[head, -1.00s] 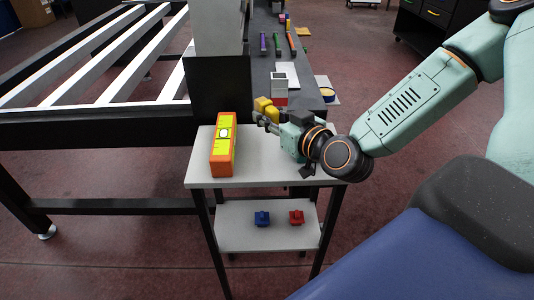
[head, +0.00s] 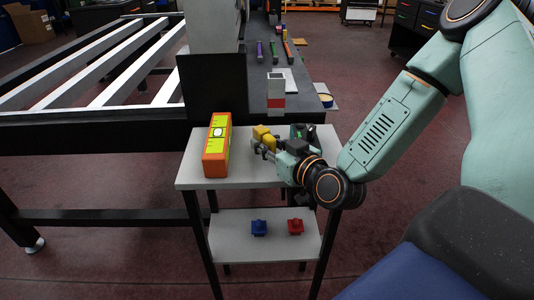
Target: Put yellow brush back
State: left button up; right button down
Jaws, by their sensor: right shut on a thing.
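The yellow brush (head: 261,132) is a small, blocky yellow thing at the fingertips of my right gripper (head: 263,147), which is shut on it. My left gripper is not in view.
An orange and yellow-green box (head: 217,158) stands on the cart, left of the gripper. A dark thing with green (head: 304,131) is partly hidden behind my gripper. Blue (head: 259,228) and red (head: 295,227) pieces lie on the lower shelf. The dark bench (head: 262,70) is behind.

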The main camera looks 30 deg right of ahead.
jog(key=shift+w+d+f, duration=0.1)
jog(key=shift+f, duration=0.65)
jog(key=shift+w, duration=0.1)
jog(key=shift+r, duration=0.1)
jog(key=shift+f, duration=0.2)
jog(key=c, duration=1.3)
grip_release()
jog(key=shift+c, duration=0.2)
